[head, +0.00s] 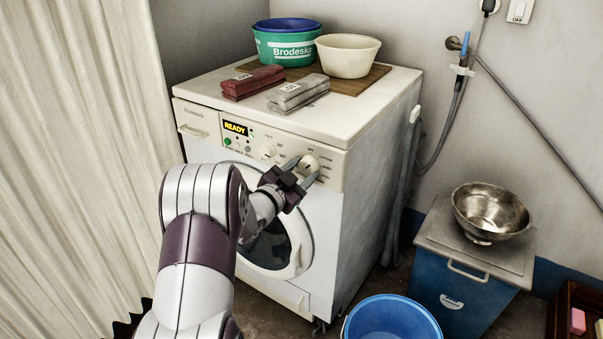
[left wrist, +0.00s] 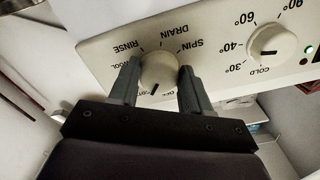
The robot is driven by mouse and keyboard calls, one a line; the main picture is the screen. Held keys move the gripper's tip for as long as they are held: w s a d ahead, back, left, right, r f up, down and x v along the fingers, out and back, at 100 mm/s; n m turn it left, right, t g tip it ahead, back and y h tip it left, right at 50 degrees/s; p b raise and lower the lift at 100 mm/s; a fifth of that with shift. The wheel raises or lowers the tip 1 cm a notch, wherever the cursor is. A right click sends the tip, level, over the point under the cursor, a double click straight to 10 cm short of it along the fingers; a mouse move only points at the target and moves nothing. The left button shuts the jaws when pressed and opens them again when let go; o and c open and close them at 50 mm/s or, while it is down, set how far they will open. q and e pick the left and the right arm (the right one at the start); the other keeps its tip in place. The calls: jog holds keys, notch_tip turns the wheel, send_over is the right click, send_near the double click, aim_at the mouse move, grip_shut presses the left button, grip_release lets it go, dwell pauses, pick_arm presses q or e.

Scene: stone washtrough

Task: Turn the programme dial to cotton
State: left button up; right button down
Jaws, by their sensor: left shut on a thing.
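The programme dial (head: 309,164) is a round cream knob at the right end of the washing machine's (head: 375,165) control panel. My left gripper (head: 303,171) is shut on it, one finger on each side. In the left wrist view the dial (left wrist: 158,70) sits between the grey fingers, with RINSE, DRAIN and SPIN printed around it. A dark pointer mark on the knob faces the gripper body, towards lettering that is partly hidden. I cannot read which label it meets. My right gripper is out of view.
The temperature dial (head: 267,151) sits left of the programme dial. The display (head: 235,129) reads READY. Tubs (head: 287,48), a cream bowl (head: 348,55) and two brick-like blocks (head: 253,82) are on top. A blue bucket (head: 392,318) and a blue bin (head: 455,290) stand right.

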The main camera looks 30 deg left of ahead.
pick_arm(q)
jog(key=o, duration=1.1)
jog(key=shift+c, duration=0.2)
jog(key=s+p, duration=0.3)
jog(key=s, duration=0.9)
jog(key=shift+s+a, duration=0.35)
jog(key=shift+a, duration=0.1)
